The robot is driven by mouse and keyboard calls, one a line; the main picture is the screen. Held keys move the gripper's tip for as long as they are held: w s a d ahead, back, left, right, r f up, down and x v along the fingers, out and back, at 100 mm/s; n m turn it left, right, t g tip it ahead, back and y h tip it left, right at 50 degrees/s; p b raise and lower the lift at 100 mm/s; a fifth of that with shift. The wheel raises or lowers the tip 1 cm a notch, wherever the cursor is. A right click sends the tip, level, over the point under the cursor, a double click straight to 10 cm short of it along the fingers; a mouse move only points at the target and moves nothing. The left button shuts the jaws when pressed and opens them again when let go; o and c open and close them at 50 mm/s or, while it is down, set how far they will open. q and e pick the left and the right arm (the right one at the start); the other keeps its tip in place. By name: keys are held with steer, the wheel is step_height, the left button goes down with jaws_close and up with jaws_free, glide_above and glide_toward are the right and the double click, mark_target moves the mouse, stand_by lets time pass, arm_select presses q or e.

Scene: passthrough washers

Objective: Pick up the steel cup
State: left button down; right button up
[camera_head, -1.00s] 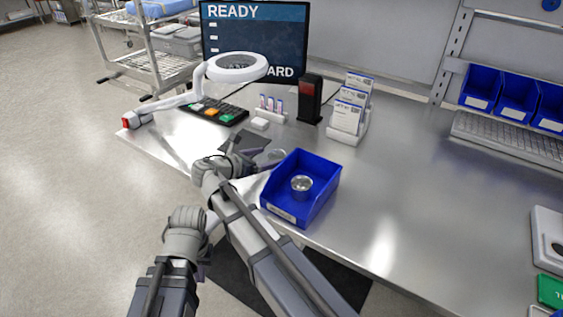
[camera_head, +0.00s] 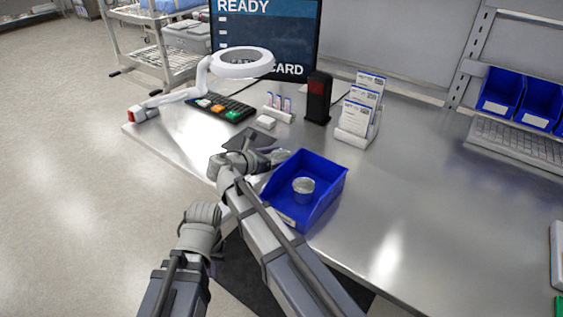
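A small steel cup (camera_head: 303,186) stands upright inside the blue open bin (camera_head: 328,205) near the front edge of the metal table. My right gripper (camera_head: 262,153) is at the table's front edge, just left of the bin; its fingers are mostly hidden by its own wrist. A small shiny round thing (camera_head: 281,155) shows between it and the bin, too small to identify. My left gripper (camera_head: 206,222) is lower and nearer, in front of the table edge. Its fingers are hidden by its wrist. Neither gripper is seen touching the cup.
A dark flat pad (camera_head: 246,139) lies beyond my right gripper. Behind are a keypad (camera_head: 222,107), a ring lamp (camera_head: 243,62), a small rack (camera_head: 278,110), a black stand (camera_head: 318,98) and a card holder (camera_head: 359,115). The table (camera_head: 430,200) right of the bin is clear.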

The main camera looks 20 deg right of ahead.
steer(key=c, duration=0.8)
arm_select(q)
steer(key=shift+r, duration=0.1)
arm_select(e)
steer(key=shift+r, duration=0.1)
